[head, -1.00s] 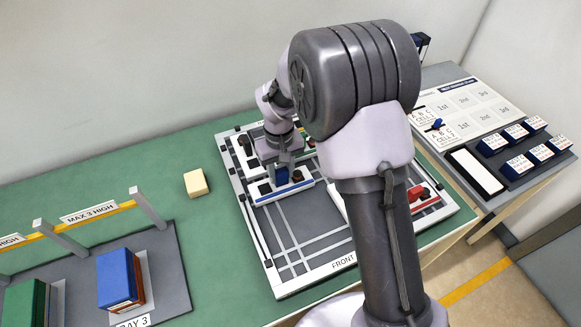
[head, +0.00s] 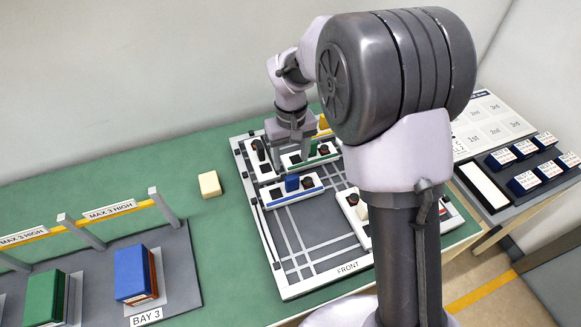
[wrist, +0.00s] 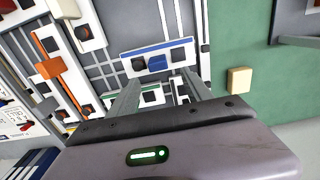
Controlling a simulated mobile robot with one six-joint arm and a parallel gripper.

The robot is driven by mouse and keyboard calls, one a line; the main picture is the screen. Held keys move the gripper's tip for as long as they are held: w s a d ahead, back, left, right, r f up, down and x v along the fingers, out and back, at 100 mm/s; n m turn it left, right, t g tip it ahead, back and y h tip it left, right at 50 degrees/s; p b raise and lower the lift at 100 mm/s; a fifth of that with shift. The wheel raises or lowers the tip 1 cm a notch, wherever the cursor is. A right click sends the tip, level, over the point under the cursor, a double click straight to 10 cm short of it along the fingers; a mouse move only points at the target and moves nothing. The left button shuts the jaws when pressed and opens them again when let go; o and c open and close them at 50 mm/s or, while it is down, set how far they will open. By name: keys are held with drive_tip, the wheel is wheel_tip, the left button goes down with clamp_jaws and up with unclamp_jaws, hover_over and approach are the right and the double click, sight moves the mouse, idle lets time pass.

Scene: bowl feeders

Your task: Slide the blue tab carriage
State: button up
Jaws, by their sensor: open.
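The blue tab carriage (head: 302,193) is a white plate with a blue front stripe, dark round parts and an upright blue tab (head: 292,183). It lies on the grey track board (head: 325,268), left of its middle. In the wrist view the carriage (wrist: 180,54) and its blue tab (wrist: 157,62) show just beyond my fingertips. My gripper (head: 297,150) is open and empty, above and behind the carriage, near the green-striped carriage (head: 325,153). In the wrist view both fingers of my gripper (wrist: 160,92) stand apart, with nothing between them.
An orange tab (wrist: 48,66) shows in the wrist view. A cream block (head: 209,184) sits left of the board. The board's front is clear.

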wheel_tip(320, 180, up, 8)
drive_tip(key=p, duration=0.2)
drive_tip(key=shift+f, duration=0.15)
drive_tip(key=s+d+r+m+t+y+b, duration=0.1)
drive_tip(key=s+d+r+m+t+b, duration=0.2)
drive_tip(key=s, duration=0.5)
drive_tip(key=s+d+r+m+t+y+b, duration=0.1)
drive_tip(key=s+d+r+m, duration=0.15)
drive_tip(key=s+r, duration=0.4)
drive_tip(key=s+d+f+m+t+b, duration=0.1)
drive_tip(key=s+f+m, duration=0.1)
drive_tip(key=s, duration=0.8)
drive_tip(key=shift+d+f+t+b, duration=0.3)
drive_tip(key=shift+d+f+t, duration=0.1)
drive_tip(key=shift+f, duration=0.05)
drive_tip(key=shift+m, duration=0.25)
